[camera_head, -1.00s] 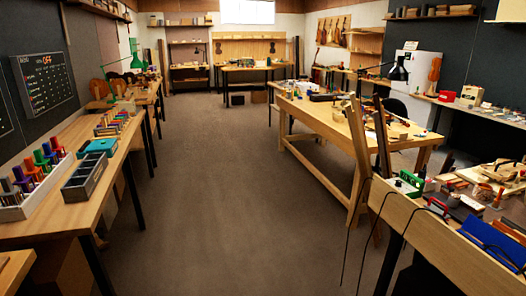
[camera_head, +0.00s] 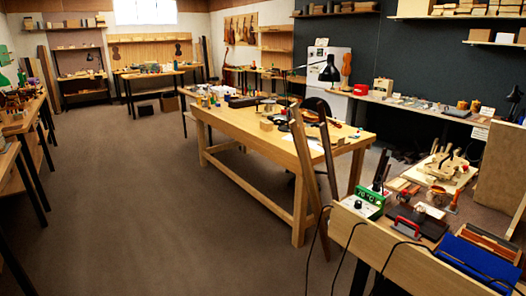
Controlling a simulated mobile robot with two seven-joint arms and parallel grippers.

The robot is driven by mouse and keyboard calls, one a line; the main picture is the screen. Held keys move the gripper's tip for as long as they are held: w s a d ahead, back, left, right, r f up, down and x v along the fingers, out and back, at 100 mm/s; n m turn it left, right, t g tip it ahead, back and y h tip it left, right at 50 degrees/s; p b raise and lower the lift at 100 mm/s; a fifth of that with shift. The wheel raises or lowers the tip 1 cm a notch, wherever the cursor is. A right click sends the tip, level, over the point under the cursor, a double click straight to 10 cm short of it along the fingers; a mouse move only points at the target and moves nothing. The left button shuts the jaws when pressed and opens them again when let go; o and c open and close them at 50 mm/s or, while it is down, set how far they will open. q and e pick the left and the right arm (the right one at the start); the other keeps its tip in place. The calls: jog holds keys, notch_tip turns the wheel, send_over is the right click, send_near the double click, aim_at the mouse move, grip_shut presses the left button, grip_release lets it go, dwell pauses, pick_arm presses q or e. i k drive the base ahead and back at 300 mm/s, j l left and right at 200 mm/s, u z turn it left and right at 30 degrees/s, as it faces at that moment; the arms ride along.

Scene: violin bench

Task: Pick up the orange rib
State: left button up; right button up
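I cannot pick out an orange rib for certain. Reddish-brown strips (camera_head: 490,241) lie at the back edge of a blue tray (camera_head: 478,262) on the near right bench; they are too small to tell what they are. A small orange-handled object (camera_head: 454,201) stands on the same bench, by a pale board (camera_head: 447,170) carrying wooden parts. Neither of my grippers is in view.
The near right bench (camera_head: 385,240) also holds a green box (camera_head: 370,203) with dangling cables. Two tall boards (camera_head: 315,180) lean against the long central workbench (camera_head: 265,134). Open floor (camera_head: 150,220) lies between the central workbench and the left benches.

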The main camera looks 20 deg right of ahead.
aim_at(505, 252)
jog(key=i+l+z, duration=0.1)
jog(key=i+z, duration=0.3)
jog(key=i, duration=0.2)
jog(key=i+j+z, duration=0.1)
jog(key=i+z, duration=0.3)
jog(key=i, duration=0.2)
jog(key=i+l+u, duration=0.1)
jog(key=i, duration=0.4)
jog(key=i+l, duration=0.15)
jog(key=i, duration=0.4)
jog(key=u, duration=7.75)
